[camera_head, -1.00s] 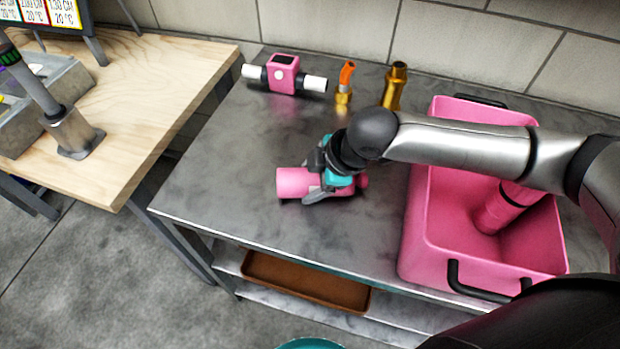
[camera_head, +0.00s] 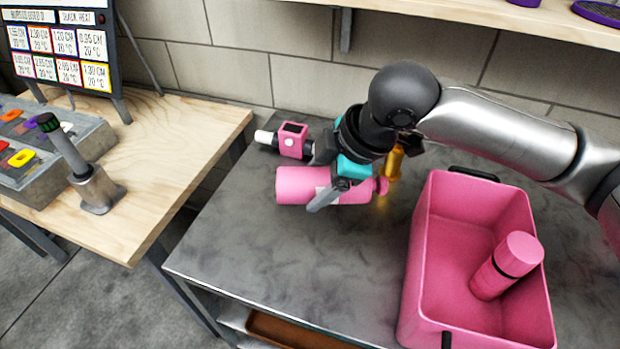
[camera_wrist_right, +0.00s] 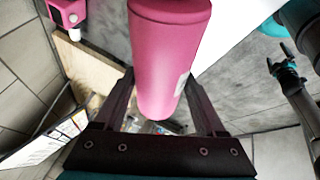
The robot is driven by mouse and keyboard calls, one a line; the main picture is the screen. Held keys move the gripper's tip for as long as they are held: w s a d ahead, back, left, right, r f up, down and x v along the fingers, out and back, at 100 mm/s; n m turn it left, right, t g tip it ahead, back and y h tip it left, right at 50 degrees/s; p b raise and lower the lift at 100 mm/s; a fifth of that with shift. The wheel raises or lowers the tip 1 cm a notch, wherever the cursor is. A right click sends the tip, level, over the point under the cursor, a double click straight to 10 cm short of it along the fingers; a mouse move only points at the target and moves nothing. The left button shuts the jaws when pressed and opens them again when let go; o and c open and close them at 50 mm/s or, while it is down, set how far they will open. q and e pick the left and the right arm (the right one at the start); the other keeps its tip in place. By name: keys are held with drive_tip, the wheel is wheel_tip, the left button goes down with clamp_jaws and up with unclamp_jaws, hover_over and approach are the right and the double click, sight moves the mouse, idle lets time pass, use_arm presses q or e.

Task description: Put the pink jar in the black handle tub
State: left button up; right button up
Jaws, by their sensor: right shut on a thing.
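A pink jar (camera_head: 296,185) lies sideways in my right gripper (camera_head: 322,184), which is shut around its body and holds it above the grey metal table. In the right wrist view the pink jar (camera_wrist_right: 170,60) sits between the two dark fingers. The black handle tub (camera_head: 421,270) is pink, with black handles at its ends, and stands to the right of the gripper. Another pink jar with a dark band (camera_head: 507,264) leans inside it. In the right wrist view a dark gripper (camera_wrist_right: 284,68), apparently my left one, shows at the right; its jaw state is unclear.
A pink boxy device with white ends (camera_head: 292,139) and a gold fitting (camera_head: 394,163) stand behind the jar. A wooden table (camera_head: 190,135) with a grey console is at left. A shelf (camera_head: 500,20) overhangs the back. The front metal table (camera_head: 300,280) is clear.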

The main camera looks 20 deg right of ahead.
drive_tip(key=shift+r, duration=0.45)
drive_tip(key=m, duration=0.1)
drive_tip(key=m+t+h, duration=0.1)
drive_tip(key=m, duration=0.1)
drive_tip(key=shift+s+a+r, duration=0.15)
drive_tip(key=shift+s+r, duration=0.05)
drive_tip(key=shift+s, duration=0.2)
drive_tip(key=m+h, duration=0.1)
drive_tip(key=m, duration=0.2)
drive_tip(key=r+m+h, duration=0.1)
drive_tip(key=shift+s+d+m+h, duration=0.3)
drive_tip(key=shift+d+m, duration=0.05)
drive_tip(key=shift+m, duration=0.05)
drive_tip(key=m+h, duration=0.1)
drive_tip(key=m, duration=0.1)
drive_tip(key=d+r+m, duration=0.1)
drive_tip(key=shift+s+d+r+m+h, duration=0.1)
drive_tip(key=shift+d+r+m+h, duration=0.05)
drive_tip(key=shift+m+h, duration=0.25)
drive_tip(key=d+r+m+h, duration=0.1)
drive_tip(key=m, duration=0.1)
drive_tip(key=d+r+m+g+h, duration=0.1)
drive_tip(key=m, duration=0.2)
drive_tip(key=shift+d+r, duration=0.1)
drive_tip(key=shift+r, duration=0.05)
drive_tip(key=shift+s, duration=0.15)
